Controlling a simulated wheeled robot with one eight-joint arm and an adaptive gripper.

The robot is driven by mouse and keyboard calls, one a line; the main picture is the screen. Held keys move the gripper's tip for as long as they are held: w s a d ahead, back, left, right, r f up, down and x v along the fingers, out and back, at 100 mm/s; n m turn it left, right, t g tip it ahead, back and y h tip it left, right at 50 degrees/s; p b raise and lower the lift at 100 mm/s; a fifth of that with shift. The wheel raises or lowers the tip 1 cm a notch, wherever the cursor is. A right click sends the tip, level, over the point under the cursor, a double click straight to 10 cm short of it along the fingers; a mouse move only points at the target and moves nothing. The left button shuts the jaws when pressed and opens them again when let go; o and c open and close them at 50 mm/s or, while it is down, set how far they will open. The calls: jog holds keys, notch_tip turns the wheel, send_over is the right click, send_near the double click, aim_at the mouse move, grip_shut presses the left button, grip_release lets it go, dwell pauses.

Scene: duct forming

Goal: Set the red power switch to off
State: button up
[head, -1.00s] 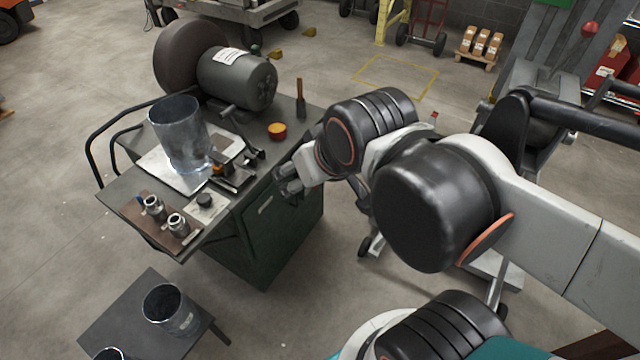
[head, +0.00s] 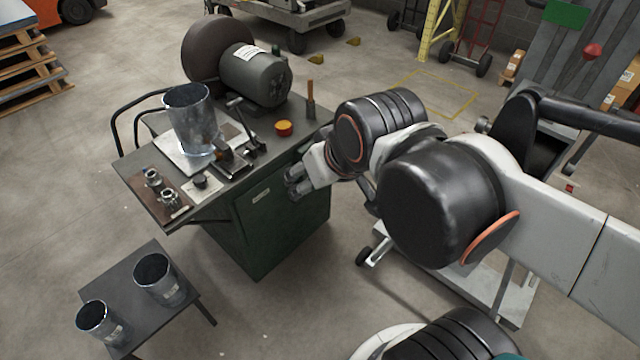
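A red knob (head: 592,50) shows on a grey upright panel at the upper right. A smaller red spot (head: 569,187) shows low on the machine at the right. I cannot tell for sure which of them is the power switch, nor its setting. My gripper (head: 296,181) is at the middle of the picture, beside the front right side of the green workbench cabinet and far to the left of both red things. It holds nothing that I can see. Its fingers are small and dark, and their gap is unclear. My arm hides part of the machine at the right.
A low table (head: 140,300) with two metal cups stands in front. A wheeled machine (head: 470,270) is behind my arm. Floor is open at the left.

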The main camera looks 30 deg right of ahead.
jog(key=w+d+n+g+b, duration=0.1)
jog(key=w+d, duration=0.3)
jog(key=w, duration=1.1)
jog(key=w+d+f+b, duration=0.1)
jog(key=w+d+f, duration=0.2)
jog(key=w+f, duration=0.25)
jog(key=w+d+f, duration=0.4)
jog(key=w, duration=0.3)
jog(key=w+d+f+n+g+y+b, duration=0.1)
jog(key=w+d+f, duration=0.35)
jog(key=f, duration=0.65)
jog(key=w+d+f+n+b, duration=0.1)
jog(key=w+d+f, duration=0.3)
jog(key=f, duration=0.8)
jog(key=w+d+f+n+g+y+b, duration=0.1)
jog(key=w+d+f, duration=0.3)
jog(key=f, duration=0.7)
jog(key=d+b+x, duration=0.2)
jog(key=b+x, duration=0.2)
jog(key=x, duration=0.7)
jog(key=shift+s+a+f, duration=0.25)
jog(key=shift+f, duration=0.4)
jog(key=shift+c, duration=0.3)
jog(key=shift+h, duration=0.3)
jog(key=c, duration=1)
